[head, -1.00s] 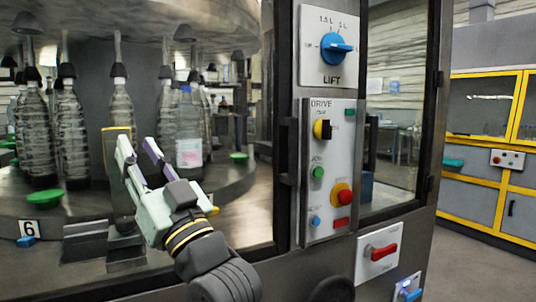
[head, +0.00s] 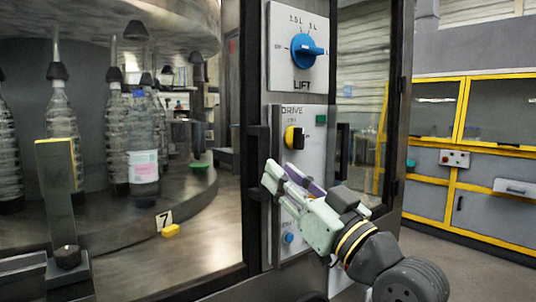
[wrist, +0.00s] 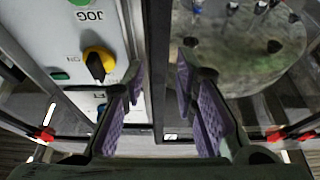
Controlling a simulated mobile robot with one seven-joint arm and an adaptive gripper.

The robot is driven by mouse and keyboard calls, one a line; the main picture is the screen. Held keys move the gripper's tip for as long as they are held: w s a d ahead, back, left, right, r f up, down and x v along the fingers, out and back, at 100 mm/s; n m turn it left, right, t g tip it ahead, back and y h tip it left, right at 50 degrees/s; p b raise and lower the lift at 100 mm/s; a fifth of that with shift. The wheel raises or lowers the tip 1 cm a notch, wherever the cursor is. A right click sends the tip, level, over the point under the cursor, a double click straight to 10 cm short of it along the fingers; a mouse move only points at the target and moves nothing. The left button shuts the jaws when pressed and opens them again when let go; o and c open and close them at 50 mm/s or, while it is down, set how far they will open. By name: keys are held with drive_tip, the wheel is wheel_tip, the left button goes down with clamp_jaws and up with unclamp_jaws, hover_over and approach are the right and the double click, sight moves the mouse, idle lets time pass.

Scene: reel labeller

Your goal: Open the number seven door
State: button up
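A white plate with the number 7 (head: 163,219) stands behind the left opening or pane, at the turntable's front edge, beside a yellow block (head: 171,231). A dark vertical handle-like bar (head: 257,150) runs along the post to the right of it. My gripper (head: 272,176) is in front of this post and the control panel, fingertips pointing up and left close to the bar. In the wrist view my gripper (wrist: 160,75) is open, its purple pads apart. A dark vertical edge (wrist: 155,55) lies between the fingers. I cannot tell whether anything touches it.
The control panel (head: 310,125) with knobs and buttons is right behind my gripper. The blue lift knob (head: 305,48) is above. Bottles, one with a label (head: 143,175), stand on the turntable. Yellow-framed cabinets (head: 430,180) are at the right, with open floor before them.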

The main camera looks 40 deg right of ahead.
sight(266, 159)
drive_tip(key=p+x, duration=0.1)
drive_tip(key=x, duration=0.4)
drive_tip(key=shift+w, duration=0.1)
drive_tip(key=shift+c, duration=0.6)
clamp_jaws()
